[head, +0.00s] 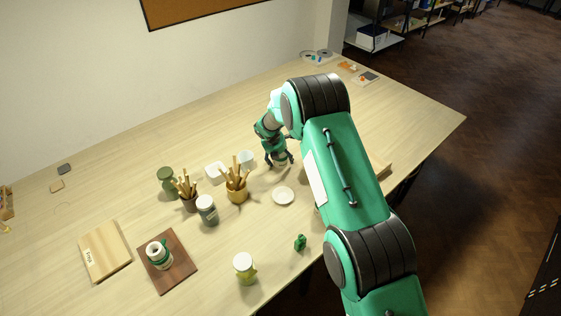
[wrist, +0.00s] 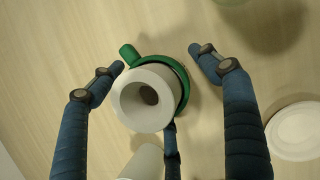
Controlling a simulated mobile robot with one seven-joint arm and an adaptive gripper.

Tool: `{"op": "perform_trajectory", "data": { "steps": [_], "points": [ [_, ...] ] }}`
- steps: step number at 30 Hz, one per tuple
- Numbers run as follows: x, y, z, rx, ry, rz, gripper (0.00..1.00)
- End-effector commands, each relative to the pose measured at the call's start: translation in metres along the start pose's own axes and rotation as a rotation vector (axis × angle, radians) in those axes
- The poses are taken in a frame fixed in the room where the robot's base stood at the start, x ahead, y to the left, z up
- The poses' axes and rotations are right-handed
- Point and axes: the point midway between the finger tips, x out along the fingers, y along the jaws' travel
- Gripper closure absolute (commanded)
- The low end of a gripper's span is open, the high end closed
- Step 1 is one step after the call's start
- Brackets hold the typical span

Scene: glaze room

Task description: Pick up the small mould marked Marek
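A small white mould (wrist: 150,98) with a round hole in its top and a green band with a knob stands on the table under my gripper in the wrist view. In the head view the mould (head: 281,163) is mostly hidden by my gripper (head: 279,156). My gripper (wrist: 157,60) is open, with fingers left, right and below the mould and visible gaps at the left and right fingertips. No name is readable on it. A similar white-and-green mould (head: 159,255) stands on a brown board (head: 182,276) at the front left; its mark is too small to read.
A white cup (head: 246,158) and a white dish (head: 283,196) are close to my gripper. Tool pots (head: 237,192), a dark-labelled jar (head: 207,212) and a green vase (head: 167,184) stand left. A yellowish jar (head: 245,270) and a small green object (head: 300,243) are in front.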

Motion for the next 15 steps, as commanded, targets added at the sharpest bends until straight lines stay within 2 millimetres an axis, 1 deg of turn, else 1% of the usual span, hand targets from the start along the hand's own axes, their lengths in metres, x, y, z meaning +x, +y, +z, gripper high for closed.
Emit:
{"op": "perform_trajectory", "data": {
  "steps": [1, 3, 5, 6, 8, 15],
  "points": [
    [0.0, 0.0, 0.0, 0.0, 0.0, 0.0, 0.32],
    [0.0, 0.0, 0.0, 0.0, 0.0, 0.0, 0.46],
    [0.0, -0.0001, -0.0001, 0.0, 0.0, 0.0, 0.58],
    [0.0, -0.0001, -0.0001, 0.0, 0.0, 0.0, 0.66],
    [0.0001, -0.0002, -0.0001, 0.0, 0.0, 0.0, 0.76],
    [-0.0008, 0.0004, 0.0008, 0.0, -0.001, 0.001, 0.77]
  ]
}}
